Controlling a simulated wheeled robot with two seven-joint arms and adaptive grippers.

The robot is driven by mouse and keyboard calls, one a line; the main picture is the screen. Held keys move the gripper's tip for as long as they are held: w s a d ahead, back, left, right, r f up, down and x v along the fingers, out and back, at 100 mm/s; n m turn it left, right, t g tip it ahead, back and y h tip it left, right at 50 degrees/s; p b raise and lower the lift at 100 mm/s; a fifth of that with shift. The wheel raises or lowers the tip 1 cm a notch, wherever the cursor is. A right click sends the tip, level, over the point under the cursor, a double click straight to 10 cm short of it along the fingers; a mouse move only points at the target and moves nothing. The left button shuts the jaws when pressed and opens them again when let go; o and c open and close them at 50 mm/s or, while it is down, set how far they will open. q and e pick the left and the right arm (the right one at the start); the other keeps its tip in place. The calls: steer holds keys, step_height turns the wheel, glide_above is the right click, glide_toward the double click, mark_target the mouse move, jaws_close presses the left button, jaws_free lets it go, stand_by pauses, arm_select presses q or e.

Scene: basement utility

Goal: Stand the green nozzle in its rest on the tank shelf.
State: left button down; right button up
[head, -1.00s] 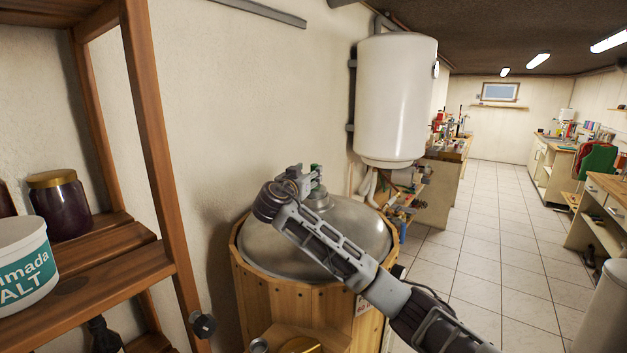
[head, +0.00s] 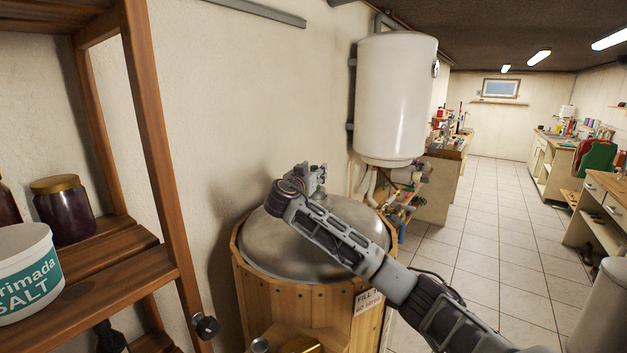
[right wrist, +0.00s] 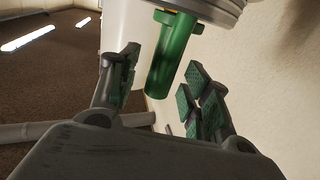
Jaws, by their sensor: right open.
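The green nozzle (right wrist: 172,52) is a smooth cylinder with a wider collar, at the top middle of the right wrist view. It meets a grey ribbed round piece (right wrist: 215,8) there. In the head view the nozzle (head: 317,171) is a small green patch above the domed tank lid (head: 352,228), mostly hidden by my right arm. My right gripper (right wrist: 160,85) is open, its green-padded fingers on either side of the nozzle with visible gaps. It also shows above the lid in the head view (head: 309,175). The rest cannot be made out. My left gripper is not in view.
A wooden shelf rack (head: 95,270) with a salt tub (head: 25,275) and a dark jar (head: 64,212) stands at left. A white boiler (head: 395,95) hangs on the wall beyond the tank.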

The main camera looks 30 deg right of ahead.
steer(key=shift+w+d, duration=0.35)
steer(key=shift+d, duration=0.1)
jaws_close()
stand_by(0.3)
steer(key=shift+r, duration=0.2)
step_height(320, 180, up, 8)
steer(key=shift+f+b, duration=0.1)
steer(key=shift+b, duration=0.95)
steer(key=shift+r, duration=0.95)
